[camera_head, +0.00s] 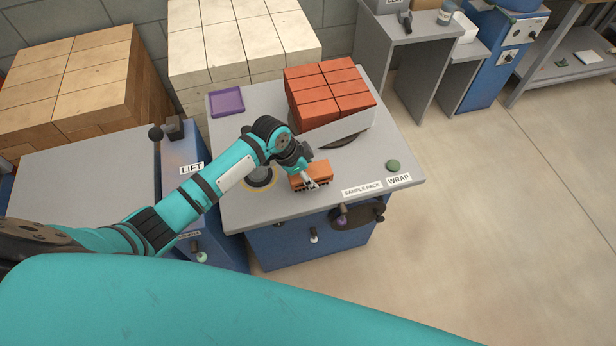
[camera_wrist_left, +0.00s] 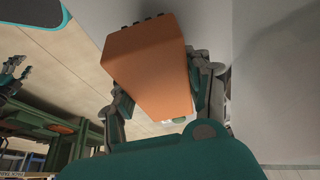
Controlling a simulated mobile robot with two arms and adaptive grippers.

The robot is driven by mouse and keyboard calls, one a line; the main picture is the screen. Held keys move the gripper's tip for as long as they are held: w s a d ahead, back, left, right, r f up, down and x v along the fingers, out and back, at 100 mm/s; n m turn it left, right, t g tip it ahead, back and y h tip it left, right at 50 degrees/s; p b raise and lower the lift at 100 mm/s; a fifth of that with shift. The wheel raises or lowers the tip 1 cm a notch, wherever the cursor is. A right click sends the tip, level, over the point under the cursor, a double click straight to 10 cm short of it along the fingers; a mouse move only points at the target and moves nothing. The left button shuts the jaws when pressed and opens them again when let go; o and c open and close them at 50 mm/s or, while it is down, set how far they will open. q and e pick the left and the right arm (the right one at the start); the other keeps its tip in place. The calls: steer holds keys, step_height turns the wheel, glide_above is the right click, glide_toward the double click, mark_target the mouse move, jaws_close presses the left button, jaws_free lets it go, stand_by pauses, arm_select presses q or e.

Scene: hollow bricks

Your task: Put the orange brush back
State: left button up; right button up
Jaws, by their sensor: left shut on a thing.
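The orange brush (camera_head: 312,170) is a block with dark bristles along one side. My left gripper (camera_head: 312,183) is shut on it near the front of the grey table (camera_head: 290,205). The bristles point down toward the tabletop; I cannot tell whether they touch it. In the left wrist view the brush (camera_wrist_left: 150,65) fills the space between the fingers of my left gripper (camera_wrist_left: 160,95), with bristle tips at its top edge. A small teal and dark claw shape at the left edge there may be my right gripper (camera_wrist_left: 13,76); its state is unclear.
Red bricks (camera_head: 328,95) are stacked on a round plate at the back of the table. A purple tray (camera_head: 228,103) lies at the back left. A dark round ring (camera_head: 258,178) is left of the brush. A green button (camera_head: 393,165) is at the right, near the WRAP label.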

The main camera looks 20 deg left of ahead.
arm_select(q)
steer(key=shift+s+f, duration=0.15)
steer(key=shift+f, duration=1.05)
steer(key=shift+a+f, duration=0.1)
steer(key=o, duration=1.2)
steer(key=v, duration=1.2)
